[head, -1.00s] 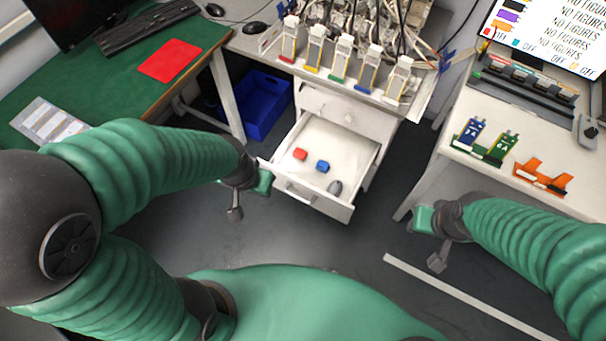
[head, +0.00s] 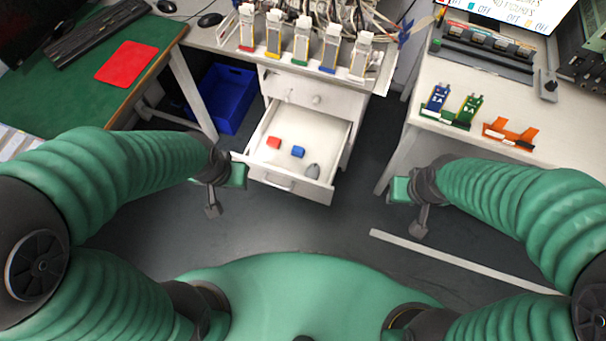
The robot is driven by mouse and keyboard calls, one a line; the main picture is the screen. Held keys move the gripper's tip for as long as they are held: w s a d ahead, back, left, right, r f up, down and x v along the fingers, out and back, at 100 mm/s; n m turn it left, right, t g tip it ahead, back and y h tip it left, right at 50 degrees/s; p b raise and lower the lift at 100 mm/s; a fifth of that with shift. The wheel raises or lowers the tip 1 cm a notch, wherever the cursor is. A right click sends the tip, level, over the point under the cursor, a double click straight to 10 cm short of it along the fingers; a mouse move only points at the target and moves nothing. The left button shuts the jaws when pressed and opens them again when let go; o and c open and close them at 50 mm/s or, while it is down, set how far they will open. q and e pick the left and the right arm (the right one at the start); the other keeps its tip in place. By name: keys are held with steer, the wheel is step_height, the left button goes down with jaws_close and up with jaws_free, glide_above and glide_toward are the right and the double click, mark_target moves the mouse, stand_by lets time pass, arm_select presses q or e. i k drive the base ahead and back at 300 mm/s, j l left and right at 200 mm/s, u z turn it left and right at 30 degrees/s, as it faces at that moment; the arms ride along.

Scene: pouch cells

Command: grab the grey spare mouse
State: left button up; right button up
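The grey mouse (head: 312,171) lies in the open white drawer (head: 280,181), near its front right corner. A red block (head: 274,143) and a blue block (head: 298,152) lie behind it to the left. My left gripper (head: 225,193) hangs just left of the drawer front, with its fingers apart and nothing between them. My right gripper (head: 410,206) is to the right of the drawer, also with fingers apart and empty. Neither touches the mouse.
A bench with several coloured cell holders (head: 301,45) stands behind the drawer. A blue crate (head: 226,97) is on the floor to its left. A green-topped desk (head: 75,95) is at left, a white table (head: 420,105) at right. The floor before the drawer is clear.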

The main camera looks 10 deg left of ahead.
mark_target(313, 172)
steer(key=i+l, duration=0.15)
steer(key=l, duration=0.2)
steer(key=i+l+u, duration=0.15)
steer(key=l, duration=0.55)
steer(key=u, duration=1.6)
steer(key=i, duration=0.05)
